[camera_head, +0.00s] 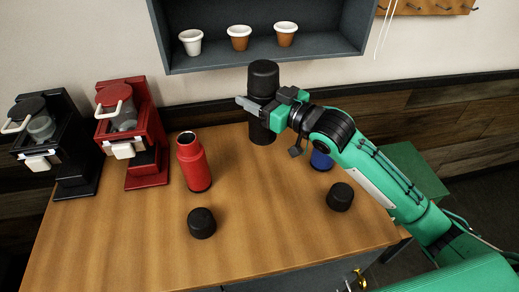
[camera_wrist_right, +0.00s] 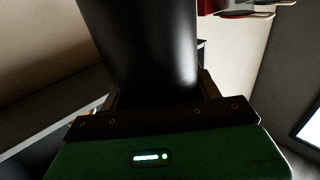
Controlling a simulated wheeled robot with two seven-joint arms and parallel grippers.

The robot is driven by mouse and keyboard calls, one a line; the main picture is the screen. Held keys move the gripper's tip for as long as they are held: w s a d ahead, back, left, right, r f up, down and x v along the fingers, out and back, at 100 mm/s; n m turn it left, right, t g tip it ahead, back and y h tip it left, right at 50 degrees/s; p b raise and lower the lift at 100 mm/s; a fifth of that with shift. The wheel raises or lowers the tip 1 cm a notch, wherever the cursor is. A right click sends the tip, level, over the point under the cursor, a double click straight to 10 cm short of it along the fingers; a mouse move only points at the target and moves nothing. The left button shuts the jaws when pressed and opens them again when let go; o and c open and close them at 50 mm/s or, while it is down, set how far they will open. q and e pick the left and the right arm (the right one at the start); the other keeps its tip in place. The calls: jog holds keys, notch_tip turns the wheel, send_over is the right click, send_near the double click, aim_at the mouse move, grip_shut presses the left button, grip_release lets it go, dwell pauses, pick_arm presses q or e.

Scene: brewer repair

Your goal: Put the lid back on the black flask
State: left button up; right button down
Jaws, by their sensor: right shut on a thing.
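The black flask (camera_head: 262,132) stands upright at the back of the wooden table. A black lid (camera_head: 263,76) is upright directly over its top, in line with it. My right gripper (camera_head: 262,105) reaches in from the right and is shut on the lid's lower part. Its fingers cover the join, so I cannot tell whether the lid touches or sits on the flask. In the right wrist view a smooth dark cylinder (camera_wrist_right: 145,45) fills the space between the fingers. My left gripper is not in view.
An open red flask (camera_head: 194,163) stands left of the black one. A blue flask (camera_head: 321,160) is partly hidden under my right arm. Two loose black lids (camera_head: 202,223) (camera_head: 340,197) rest on the table (camera_head: 265,225). Black and red brewers stand left; a shelf (camera_head: 330,50) with cups hangs behind.

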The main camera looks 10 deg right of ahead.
aim_at(258, 131)
notch_tip(258, 131, down, 11)
jog(key=shift+f+p, duration=0.1)
jog(key=shift+p, duration=0.55)
notch_tip(258, 131, down, 4)
jog(key=shift+f+p, duration=0.15)
jog(key=shift+p, duration=0.15)
jog(key=shift+f, duration=0.1)
jog(key=shift+c, duration=1.6)
grip_release()
jog(key=shift+s+f, duration=0.1)
